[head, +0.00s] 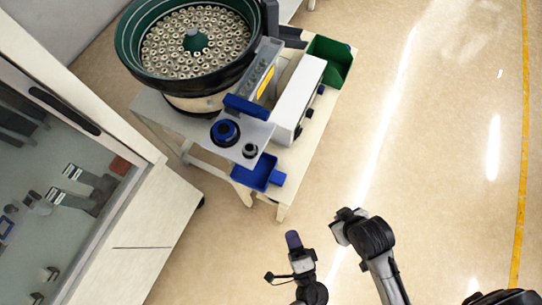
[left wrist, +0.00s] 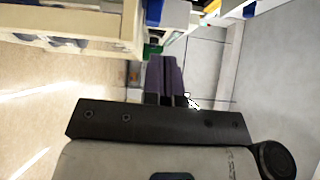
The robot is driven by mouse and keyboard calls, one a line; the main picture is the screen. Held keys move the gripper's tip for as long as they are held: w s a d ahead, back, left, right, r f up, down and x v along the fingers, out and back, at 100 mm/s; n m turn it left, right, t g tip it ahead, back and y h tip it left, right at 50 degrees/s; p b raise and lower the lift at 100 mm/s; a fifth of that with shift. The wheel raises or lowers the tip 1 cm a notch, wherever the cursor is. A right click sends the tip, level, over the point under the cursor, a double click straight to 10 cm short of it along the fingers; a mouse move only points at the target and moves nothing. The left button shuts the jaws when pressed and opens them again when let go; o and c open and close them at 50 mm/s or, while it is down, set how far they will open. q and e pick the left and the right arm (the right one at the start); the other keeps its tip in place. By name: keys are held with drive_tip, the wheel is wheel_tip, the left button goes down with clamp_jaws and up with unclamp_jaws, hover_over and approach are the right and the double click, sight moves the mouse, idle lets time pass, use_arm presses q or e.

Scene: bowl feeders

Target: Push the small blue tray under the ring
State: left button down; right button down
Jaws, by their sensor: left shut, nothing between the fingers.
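The small blue tray (head: 262,171) sits at the front edge of the cream table, just below the grey plate, with a tab sticking out to the right. I cannot tell which one the task means. My left gripper (head: 292,239) is shut and empty, apart from the tray, below and to the right of it. Its purple fingers also show together in the left wrist view (left wrist: 165,78).
A green bowl feeder (head: 126,50) full of small parts stands at the back of the table (head: 301,146). A white box (head: 297,98) and a green bin (head: 333,62) are to the right. A glass-sided cabinet (head: 150,225) is at left. Open floor lies to the right.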

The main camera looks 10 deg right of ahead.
use_arm(q)
approach(266, 188)
drive_tip(key=w+d, duration=0.3)
drive_tip(key=w, duration=0.1)
drive_tip(key=a, duration=0.1)
drive_tip(key=w+a, duration=0.1)
drive_tip(key=shift+w+a+r, duration=0.25)
drive_tip(key=shift+w+a, duration=0.5)
drive_tip(key=shift+a, duration=0.05)
use_arm(e)
drive_tip(key=shift+w+d+f+m, duration=0.1)
drive_tip(key=shift+d+m, duration=0.05)
drive_tip(key=shift+m, duration=0.45)
